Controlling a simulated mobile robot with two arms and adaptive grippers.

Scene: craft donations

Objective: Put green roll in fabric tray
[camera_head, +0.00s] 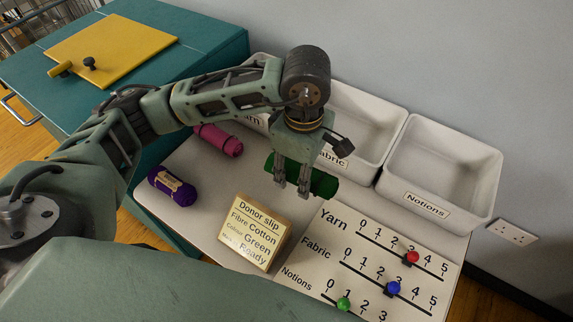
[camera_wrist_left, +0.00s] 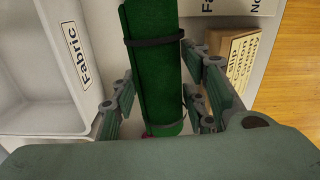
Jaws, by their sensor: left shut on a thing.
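The green roll (camera_head: 321,183) is held in my left gripper (camera_head: 292,190), in front of the fabric tray. In the left wrist view the green roll (camera_wrist_left: 155,70) has dark bands around it and lies between the fingers of my left gripper (camera_wrist_left: 165,105). The fabric tray (camera_head: 392,121) is a white bin labelled "Fabric", in the middle of the row. It also shows at the left of the wrist view (camera_wrist_left: 88,95), beside the roll. My arm hides part of the tray row in the head view. My right gripper is not in view.
The notions tray (camera_head: 470,215) stands right of the fabric tray; the yarn tray (camera_head: 258,58) is partly hidden by my arm. A pink roll (camera_head: 218,140), a purple yarn skein (camera_head: 172,187), a donor slip block (camera_head: 254,233) and a counting board (camera_head: 370,262) with coloured beads occupy the table.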

